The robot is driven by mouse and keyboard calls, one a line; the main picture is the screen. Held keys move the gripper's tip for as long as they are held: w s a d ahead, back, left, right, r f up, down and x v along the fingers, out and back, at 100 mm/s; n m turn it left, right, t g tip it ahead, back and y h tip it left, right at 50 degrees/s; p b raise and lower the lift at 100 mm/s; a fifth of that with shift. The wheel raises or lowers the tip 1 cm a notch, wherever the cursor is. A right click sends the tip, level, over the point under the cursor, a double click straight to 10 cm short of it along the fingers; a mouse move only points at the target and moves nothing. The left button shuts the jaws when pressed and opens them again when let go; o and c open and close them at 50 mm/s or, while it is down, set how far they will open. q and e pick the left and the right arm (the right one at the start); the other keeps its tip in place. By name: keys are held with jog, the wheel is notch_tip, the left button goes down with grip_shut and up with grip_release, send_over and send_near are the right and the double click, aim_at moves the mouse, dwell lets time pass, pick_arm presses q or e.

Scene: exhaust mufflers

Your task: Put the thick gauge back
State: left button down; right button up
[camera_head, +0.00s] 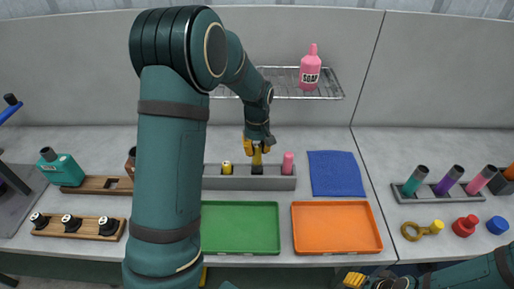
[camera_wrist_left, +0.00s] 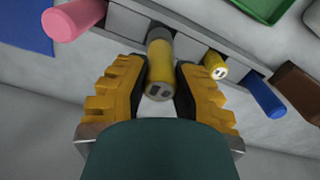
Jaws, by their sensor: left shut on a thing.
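My left gripper (camera_head: 257,146) is above the grey rack (camera_head: 212,183) at the back of the counter. It is shut on a thick yellow gauge (camera_head: 257,160), which also shows between the fingers in the left wrist view (camera_wrist_left: 160,60). The gauge's grey far end is at the rack's middle; I cannot tell whether it is in a slot. A thinner yellow gauge (camera_head: 227,168) stands in the rack to its left, and a pink one (camera_head: 288,162) to its right. A blue one (camera_wrist_left: 264,97) shows in the wrist view. My right gripper (camera_head: 354,280) is at the bottom edge, its jaw state unclear.
A green tray (camera_head: 240,250) and an orange tray (camera_head: 337,249) lie in front of the rack. A blue cloth (camera_head: 336,173) lies to its right. A wire shelf (camera_head: 285,92) with a pink soap bottle (camera_head: 310,70) hangs above. My left arm hides the counter left of the rack.

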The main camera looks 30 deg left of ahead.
pick_arm(q)
jog(key=shift+f, duration=0.15)
jog(key=shift+f+b, duration=0.3)
jog(key=shift+f, duration=0.15)
jog(key=c, duration=0.9)
grip_release()
jog(key=shift+o, duration=0.2)
jog(key=shift+r, duration=0.3)
notch_tip(320, 180, up, 13)
jog(key=p, duration=0.2)
jog(key=shift+f, duration=0.2)
